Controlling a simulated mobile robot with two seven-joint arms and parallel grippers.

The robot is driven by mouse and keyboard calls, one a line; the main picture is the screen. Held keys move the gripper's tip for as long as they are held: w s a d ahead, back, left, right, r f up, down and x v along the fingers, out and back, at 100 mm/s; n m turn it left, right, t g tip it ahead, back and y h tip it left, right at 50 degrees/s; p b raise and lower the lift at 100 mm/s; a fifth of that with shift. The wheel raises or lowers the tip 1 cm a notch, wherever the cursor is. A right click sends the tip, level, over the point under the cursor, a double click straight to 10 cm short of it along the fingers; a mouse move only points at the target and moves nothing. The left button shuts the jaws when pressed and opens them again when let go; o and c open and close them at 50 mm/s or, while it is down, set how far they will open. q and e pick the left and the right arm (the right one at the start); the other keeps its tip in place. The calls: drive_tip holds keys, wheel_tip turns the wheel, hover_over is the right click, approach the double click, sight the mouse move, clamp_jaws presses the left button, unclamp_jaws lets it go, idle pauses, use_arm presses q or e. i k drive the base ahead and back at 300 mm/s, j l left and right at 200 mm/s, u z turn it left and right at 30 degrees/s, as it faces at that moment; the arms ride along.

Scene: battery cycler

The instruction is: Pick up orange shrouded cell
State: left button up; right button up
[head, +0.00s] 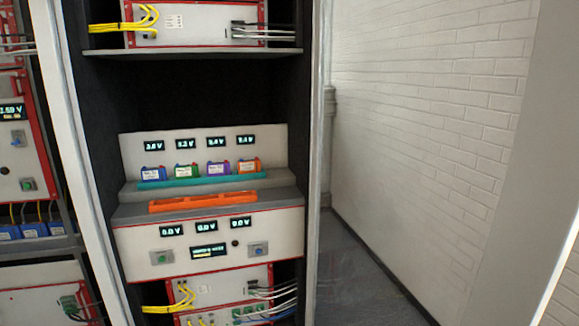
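The orange shrouded cell (249,165) stands upright at the right end of a row of cells on the rack's middle shelf. To its left stand a purple cell (217,168), a green cell (187,170) and a blue cell (153,172). A small display sits on the panel above each cell. A teal strip (197,181) runs along the front of the row. Neither of my grippers shows in the head view.
An orange tray (203,202) lies on the ledge in front of the row. Below it is a white panel (140,243) with displays and buttons. Rack posts flank the shelf. A white brick wall (440,120) and open floor (360,275) are at the right.

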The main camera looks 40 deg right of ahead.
sight(245, 165)
drive_tip(key=i+l+z, duration=0.15)
drive_tip(key=i+z, duration=0.2)
drive_tip(key=i, duration=0.4)
drive_tip(key=i+z, duration=0.35)
drive_tip(key=i, duration=0.35)
